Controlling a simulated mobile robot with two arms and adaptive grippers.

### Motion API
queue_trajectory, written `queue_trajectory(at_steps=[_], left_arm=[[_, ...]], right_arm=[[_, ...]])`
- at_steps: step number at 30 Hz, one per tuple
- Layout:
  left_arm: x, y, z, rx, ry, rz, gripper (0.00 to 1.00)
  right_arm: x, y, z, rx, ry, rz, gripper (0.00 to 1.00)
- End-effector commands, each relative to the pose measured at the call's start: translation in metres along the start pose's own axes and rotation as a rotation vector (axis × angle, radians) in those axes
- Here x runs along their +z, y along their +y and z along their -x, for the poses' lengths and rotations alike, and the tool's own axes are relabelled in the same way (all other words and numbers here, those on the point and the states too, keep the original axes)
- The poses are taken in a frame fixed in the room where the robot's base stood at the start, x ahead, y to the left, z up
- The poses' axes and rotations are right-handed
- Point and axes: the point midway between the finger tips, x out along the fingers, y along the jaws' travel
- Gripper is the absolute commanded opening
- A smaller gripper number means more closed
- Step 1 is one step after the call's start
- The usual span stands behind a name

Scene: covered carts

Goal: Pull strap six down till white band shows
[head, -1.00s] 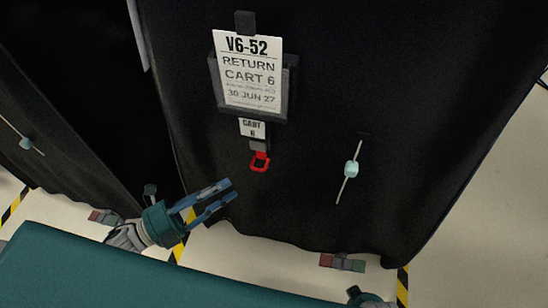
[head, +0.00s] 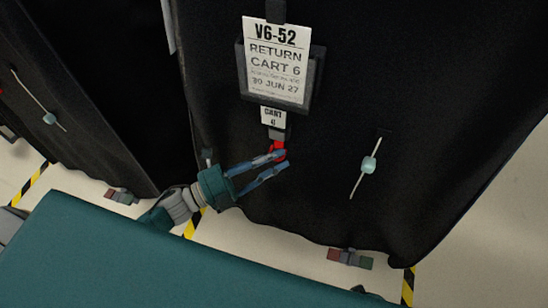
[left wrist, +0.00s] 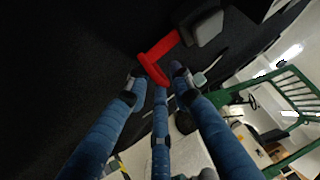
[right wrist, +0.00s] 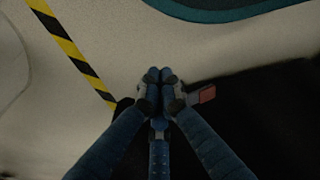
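The strap for cart 6 hangs on the black cover below the "CART 6" tag (head: 272,117). It ends in a grey block (head: 277,134) with a red pull loop (head: 279,147). The loop also shows large in the left wrist view (left wrist: 163,46). My left gripper (head: 284,160) is open at the loop's lower end, with its fingers apart. In the left wrist view the loop's lower end reaches between the fingertips; contact cannot be told. I see no white band on the strap. My right gripper (right wrist: 159,76) is shut and empty, low near the floor.
A "V6-52 RETURN CART 6" card (head: 276,60) sits in a dark holder above the strap. A pale blue toggle on a cord (head: 368,165) is to the right. A teal surface (head: 150,255) fills the foreground. Yellow-black tape (right wrist: 70,50) marks the floor.

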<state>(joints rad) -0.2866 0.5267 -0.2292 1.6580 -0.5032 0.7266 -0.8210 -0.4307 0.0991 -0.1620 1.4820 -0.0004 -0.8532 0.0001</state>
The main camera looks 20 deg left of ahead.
Motion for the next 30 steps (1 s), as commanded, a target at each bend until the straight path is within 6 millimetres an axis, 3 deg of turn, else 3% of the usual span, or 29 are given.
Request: queue_trajectory(at_steps=[1,3,14,21,30], left_arm=[[0.000,0.000,0.000,0.000,0.000,0.000,0.14],[0.000,0.000,0.000,0.000,0.000,0.000,0.00],[0.000,0.004,0.001,0.000,-0.001,0.001,0.00],[-0.003,0.025,0.004,0.002,-0.001,0.003,0.00],[-0.007,0.052,0.008,0.004,-0.002,0.004,0.00]], right_arm=[[0.000,0.000,0.000,0.000,0.001,0.000,0.00],[-0.001,0.000,0.000,0.000,0.001,0.000,0.00],[-0.002,-0.001,-0.001,-0.001,0.002,0.000,0.00],[-0.038,0.001,0.039,0.001,0.040,-0.005,0.00],[-0.065,0.005,0.103,0.008,0.074,-0.012,0.00]])
